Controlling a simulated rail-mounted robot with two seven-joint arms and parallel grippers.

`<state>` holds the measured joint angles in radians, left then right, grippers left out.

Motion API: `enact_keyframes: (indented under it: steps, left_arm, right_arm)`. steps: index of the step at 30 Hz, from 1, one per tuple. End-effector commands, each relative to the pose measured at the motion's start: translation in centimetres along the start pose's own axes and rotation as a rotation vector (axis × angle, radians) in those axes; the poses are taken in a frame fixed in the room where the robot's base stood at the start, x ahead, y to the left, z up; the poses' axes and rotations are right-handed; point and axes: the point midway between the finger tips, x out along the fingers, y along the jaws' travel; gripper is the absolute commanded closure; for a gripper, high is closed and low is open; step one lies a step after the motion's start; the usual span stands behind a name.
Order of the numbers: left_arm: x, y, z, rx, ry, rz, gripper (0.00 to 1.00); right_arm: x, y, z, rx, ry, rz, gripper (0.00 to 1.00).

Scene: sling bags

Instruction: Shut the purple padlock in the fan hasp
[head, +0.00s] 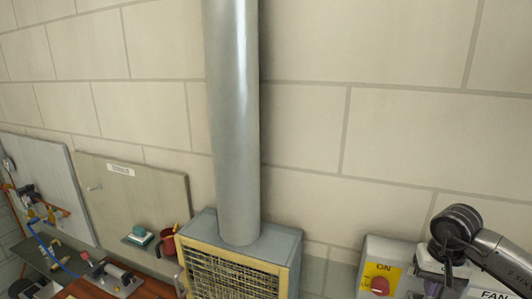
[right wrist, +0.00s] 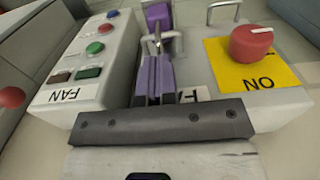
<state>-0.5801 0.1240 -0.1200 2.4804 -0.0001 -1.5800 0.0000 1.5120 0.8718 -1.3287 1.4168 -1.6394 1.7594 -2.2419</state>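The purple padlock (right wrist: 158,16) is at the top middle of the right wrist view, beyond my fingertips. A thin metal piece (right wrist: 156,42) shows between it and my fingers; I cannot tell whether it is the shackle or part of the hasp. My right gripper (right wrist: 155,62) has its lavender fingers close together, pointing toward the padlock, with only a thin dark line between them. Whether the tips touch the metal piece is unclear. In the head view my right gripper (head: 455,274) is low at the right, in front of the fan switch box. My left gripper is not in view.
The fan switch box has a red knob (right wrist: 250,42) on a yellow plate (right wrist: 221,56). A grey FAN button box (right wrist: 70,75) stands beside it. Metal loops (right wrist: 222,8) are close by. In the head view a duct (head: 234,130) rises from a caged fan housing (head: 290,255).

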Motion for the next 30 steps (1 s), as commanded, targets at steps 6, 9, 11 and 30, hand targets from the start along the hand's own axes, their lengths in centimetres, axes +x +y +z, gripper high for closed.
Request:
enact_keyframes:
  steps: [6, 9, 11, 30]
  left_arm:
    - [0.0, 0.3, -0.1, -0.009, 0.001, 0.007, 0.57]
    - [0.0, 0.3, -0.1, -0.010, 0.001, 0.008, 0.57]
    - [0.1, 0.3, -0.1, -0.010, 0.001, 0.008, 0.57]
    - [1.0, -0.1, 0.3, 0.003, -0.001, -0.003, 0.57]
  right_arm:
    - [0.0, 0.0, 0.0, 0.000, 0.000, 0.000, 1.00]
    - [0.1, 0.0, 0.0, 0.000, 0.000, 0.000, 1.00]
    - [0.1, 0.0, 0.0, 0.000, 0.000, 0.000, 1.00]
    - [1.9, 0.0, 0.0, 0.000, -0.001, 0.000, 1.00]
